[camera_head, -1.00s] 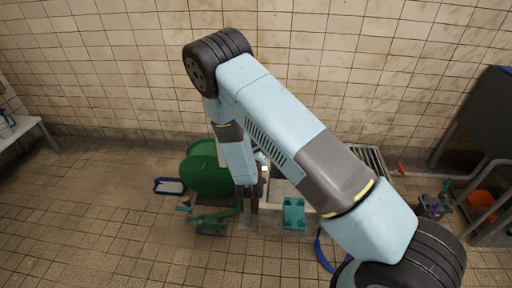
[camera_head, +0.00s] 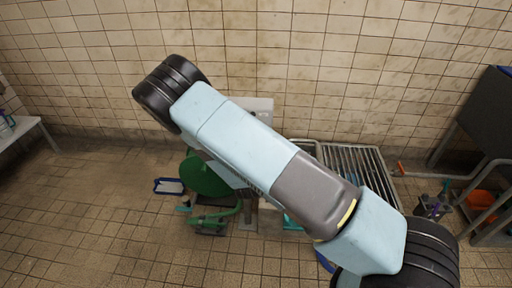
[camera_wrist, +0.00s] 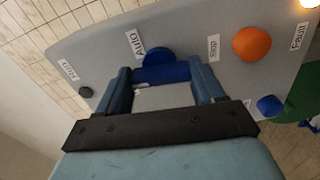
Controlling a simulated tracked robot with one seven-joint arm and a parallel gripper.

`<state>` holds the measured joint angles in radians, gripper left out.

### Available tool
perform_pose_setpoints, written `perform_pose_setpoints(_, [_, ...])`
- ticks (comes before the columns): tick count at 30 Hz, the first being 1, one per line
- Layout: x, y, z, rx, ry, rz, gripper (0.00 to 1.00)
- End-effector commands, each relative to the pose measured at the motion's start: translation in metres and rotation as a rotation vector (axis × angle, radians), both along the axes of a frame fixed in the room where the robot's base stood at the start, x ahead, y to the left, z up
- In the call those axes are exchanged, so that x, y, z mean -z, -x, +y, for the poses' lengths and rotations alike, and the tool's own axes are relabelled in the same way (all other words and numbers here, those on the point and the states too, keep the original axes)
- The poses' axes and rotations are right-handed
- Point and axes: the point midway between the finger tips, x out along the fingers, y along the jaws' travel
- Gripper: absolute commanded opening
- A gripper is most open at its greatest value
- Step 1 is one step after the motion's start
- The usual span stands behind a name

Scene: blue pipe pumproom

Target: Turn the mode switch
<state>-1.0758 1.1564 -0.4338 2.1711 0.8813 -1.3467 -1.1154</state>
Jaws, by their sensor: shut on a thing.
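The mode switch (camera_wrist: 157,56) is a blue round knob with a blue bar handle, below the "Auto" label on a grey panel (camera_wrist: 190,30) in the wrist view. My gripper (camera_wrist: 162,74) is shut on the switch's bar, one blue finger on either side of it. The panel appears tilted in the wrist view. In the head view my arm hides the gripper and the switch. A pale panel edge (camera_head: 262,104) shows behind my arm there.
The panel also has an orange button (camera_wrist: 252,44) by the "Stop" label, a blue knob (camera_wrist: 270,106), a small dark button (camera_wrist: 85,92) and a lit lamp (camera_wrist: 309,3). A green reel (camera_head: 205,178) and a metal grate (camera_head: 352,160) stand near my arm.

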Motion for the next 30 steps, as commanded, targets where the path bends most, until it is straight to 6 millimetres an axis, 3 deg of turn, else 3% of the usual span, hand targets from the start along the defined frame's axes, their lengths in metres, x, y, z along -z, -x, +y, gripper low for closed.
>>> perform_pose_setpoints(10, [0.0035,0.0022,0.0029,-0.007,0.103,0.014,0.38])
perform_pose_setpoints(23, [0.0041,0.0025,0.003,-0.007,0.114,0.016,0.38])
perform_pose_setpoints(24, [0.0042,0.0026,0.0031,-0.007,0.114,0.017,0.69])
perform_pose_setpoints(30, [0.0028,0.0017,0.0021,-0.004,0.113,0.013,0.88])
